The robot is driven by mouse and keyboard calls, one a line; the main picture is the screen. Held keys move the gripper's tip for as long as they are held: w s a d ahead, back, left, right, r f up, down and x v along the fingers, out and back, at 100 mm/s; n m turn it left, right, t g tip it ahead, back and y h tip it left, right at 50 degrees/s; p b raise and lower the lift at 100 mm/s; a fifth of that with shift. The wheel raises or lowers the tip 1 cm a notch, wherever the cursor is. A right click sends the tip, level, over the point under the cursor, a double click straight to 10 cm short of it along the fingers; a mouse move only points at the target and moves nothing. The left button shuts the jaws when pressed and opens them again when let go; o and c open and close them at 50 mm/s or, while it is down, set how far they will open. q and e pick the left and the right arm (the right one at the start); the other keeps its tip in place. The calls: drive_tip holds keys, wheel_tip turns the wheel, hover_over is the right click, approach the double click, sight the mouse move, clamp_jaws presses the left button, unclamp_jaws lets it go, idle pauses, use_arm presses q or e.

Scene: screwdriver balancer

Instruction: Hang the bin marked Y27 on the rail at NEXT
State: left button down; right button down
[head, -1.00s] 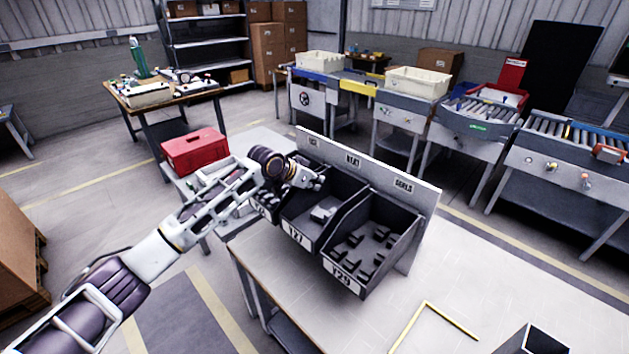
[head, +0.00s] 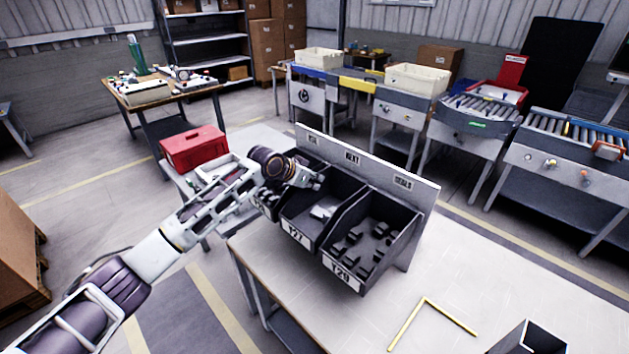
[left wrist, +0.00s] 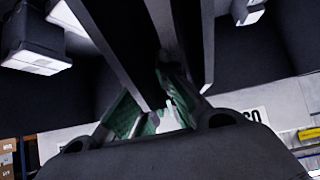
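The bin marked Y27 (head: 295,234) is the middle of a row of dark open bins in the head view, against an upright white board (head: 425,197). It holds a few pale parts. The plate NEXT (head: 353,159) is on the board behind it. The rail itself is not clear. My left gripper (head: 318,183) is at the back of the row, by the wall between Y27 and the bin to its left. In the left wrist view, green finger pads (left wrist: 150,115) are among dark bin walls with grey edges. Whether they grip a wall is unclear. My right gripper is out of view.
A bin marked Y29 or Y20 (head: 341,273), holding several dark parts, is to the right of Y27. My arm partly hides the left bin. The pale table (head: 385,285) is clear in front, apart from a yellow corner mark (head: 425,302) and a dark open box (head: 530,338).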

use_arm(q)
drive_tip(key=shift+f, duration=0.15)
idle(0.5)
drive_tip(key=c, duration=2.2)
unclamp_jaws()
drive_tip(key=o, duration=0.6)
drive_tip(key=shift+o, duration=0.2)
drive_tip(key=shift+a, duration=0.1)
drive_tip(key=shift+v, duration=5.9)
drive_tip(key=shift+s+a+r+p, duration=0.3)
drive_tip(key=shift+s+r+p, duration=0.05)
drive_tip(key=shift+r+p, duration=0.55)
drive_tip(key=shift+s+a+r+p, duration=0.35)
drive_tip(key=shift+s+r+p, duration=0.05)
drive_tip(key=shift+r+p, duration=0.45)
drive_tip(key=shift+s+a+r+p, duration=0.3)
drive_tip(key=shift+s+r+p, duration=0.05)
drive_tip(key=shift+r+p, duration=0.55)
